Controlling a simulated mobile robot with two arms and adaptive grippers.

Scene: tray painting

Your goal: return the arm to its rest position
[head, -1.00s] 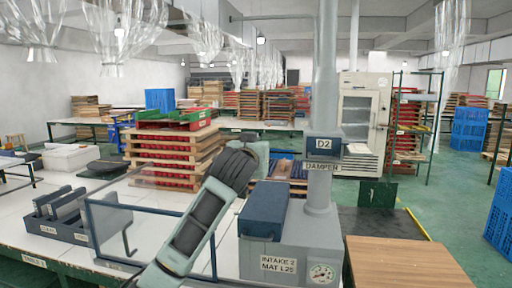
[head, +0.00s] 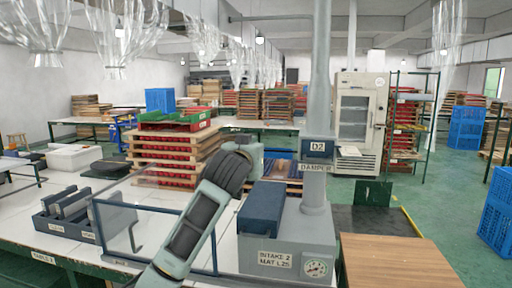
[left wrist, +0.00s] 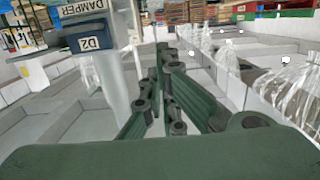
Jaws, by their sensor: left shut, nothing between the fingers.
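My left arm (head: 200,220) rises from the bottom middle of the head view and bends at a dark joint beside the blue-topped intake box (head: 288,252). Its gripper is not visible there. In the left wrist view my left gripper (left wrist: 163,58) shows dark green fingers drawn together, with nothing between them. The grey damper pipe (head: 317,110) with its D2 box (head: 318,149) stands right of the arm. The D2 box also shows upside down in the left wrist view (left wrist: 90,40), to the left of the fingers. My right gripper is not in view.
A clear framed panel (head: 150,235) stands on the white table close left of the arm. A grey bin (head: 85,222) is farther left. Stacked wooden trays (head: 170,160) stand behind. A wooden top (head: 400,262) lies at the right; green floor (head: 455,195) is open beyond it.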

